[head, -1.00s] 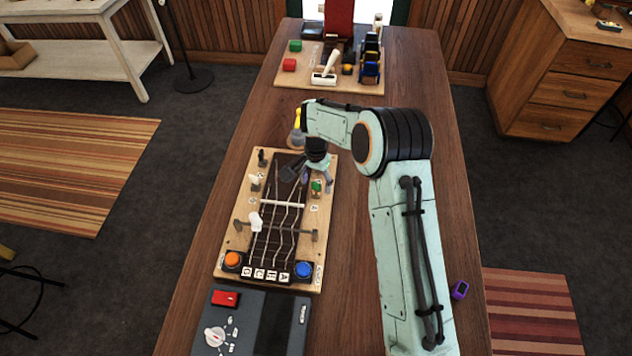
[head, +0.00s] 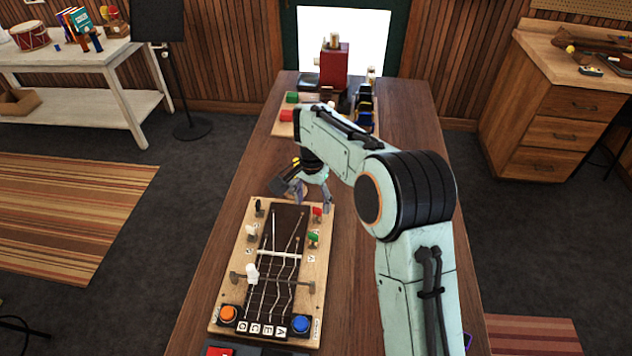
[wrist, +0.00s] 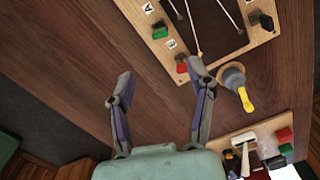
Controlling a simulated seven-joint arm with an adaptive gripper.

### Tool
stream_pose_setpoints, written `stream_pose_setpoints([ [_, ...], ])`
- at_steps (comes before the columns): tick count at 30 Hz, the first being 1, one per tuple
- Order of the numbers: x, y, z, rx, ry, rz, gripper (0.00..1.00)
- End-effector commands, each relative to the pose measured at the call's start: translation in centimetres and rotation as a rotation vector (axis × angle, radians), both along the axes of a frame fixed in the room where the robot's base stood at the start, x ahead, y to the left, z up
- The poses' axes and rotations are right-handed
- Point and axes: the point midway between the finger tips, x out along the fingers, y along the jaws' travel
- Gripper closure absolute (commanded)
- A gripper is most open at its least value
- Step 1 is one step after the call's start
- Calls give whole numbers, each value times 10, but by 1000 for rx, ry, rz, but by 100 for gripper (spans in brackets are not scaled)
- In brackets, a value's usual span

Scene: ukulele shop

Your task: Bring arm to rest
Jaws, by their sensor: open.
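My gripper (head: 314,198) hangs over the long wooden table, near the far end of the ukulele-style board (head: 234,295). In the wrist view my gripper (wrist: 160,78) has its two fingers spread wide, with only bare tabletop between them. The board carries a dark fretboard (head: 268,285) with pale strings, a red peg (head: 317,212) and a green peg (head: 313,238). My arm reaches in from the right and bends over the table.
A second board (wrist: 264,128) with red and green blocks lies farther back, before a red box (head: 334,68). The table (head: 395,110) is clear at its back right.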

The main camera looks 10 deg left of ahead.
Motion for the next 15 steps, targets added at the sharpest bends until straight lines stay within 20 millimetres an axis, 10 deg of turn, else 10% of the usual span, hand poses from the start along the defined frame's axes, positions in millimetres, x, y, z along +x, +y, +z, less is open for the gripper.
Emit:
stream_pose_setpoints([
  [8, 7, -8, 17, 8, -35, -19, 46],
  [15, -16, -77, 141, -4, -254, -106, 46],
])
